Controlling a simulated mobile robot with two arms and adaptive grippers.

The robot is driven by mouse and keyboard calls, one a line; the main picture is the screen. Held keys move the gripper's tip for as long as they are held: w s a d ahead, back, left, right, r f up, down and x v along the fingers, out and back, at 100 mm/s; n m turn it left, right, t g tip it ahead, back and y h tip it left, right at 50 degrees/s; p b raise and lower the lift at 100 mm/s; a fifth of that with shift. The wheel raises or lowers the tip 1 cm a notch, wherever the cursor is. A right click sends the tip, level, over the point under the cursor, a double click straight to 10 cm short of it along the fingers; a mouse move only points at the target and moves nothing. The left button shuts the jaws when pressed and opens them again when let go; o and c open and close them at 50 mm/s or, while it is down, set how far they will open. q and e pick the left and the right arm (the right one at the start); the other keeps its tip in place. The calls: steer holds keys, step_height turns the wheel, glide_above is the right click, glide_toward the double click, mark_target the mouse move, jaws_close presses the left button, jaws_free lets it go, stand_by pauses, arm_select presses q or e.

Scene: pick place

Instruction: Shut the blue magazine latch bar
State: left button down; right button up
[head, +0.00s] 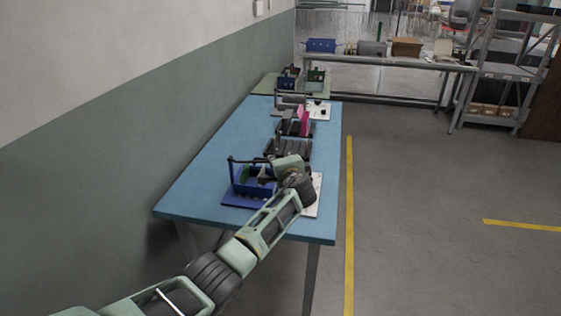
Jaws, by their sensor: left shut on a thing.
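The blue magazine (241,188) is a small open box on a blue base plate near the front of the blue table. Its dark latch bar (248,160) runs level above the box from a post at the left and is raised clear of the rim. My left gripper (264,174) reaches over the magazine from the right and is shut at the bar's right end. The fingertips are small and partly hidden, so the exact grip is hard to see. Something green shows inside the box. My right gripper is not in view.
More fixtures stand behind along the blue table (190,197), including a dark one (288,147) and one with a pink part (304,121). A white plate (312,205) lies right of the magazine, partly under my arm. A wall runs along the left.

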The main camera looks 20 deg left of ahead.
arm_select(q)
steer(key=c, duration=2.1)
jaws_free()
steer(key=shift+s+d+f, duration=0.1)
steer(key=shift+d+f, duration=0.25)
steer(key=shift+f, duration=0.25)
steer(key=o, duration=0.3)
steer(key=shift+r, duration=0.3)
steer(key=v, duration=0.8)
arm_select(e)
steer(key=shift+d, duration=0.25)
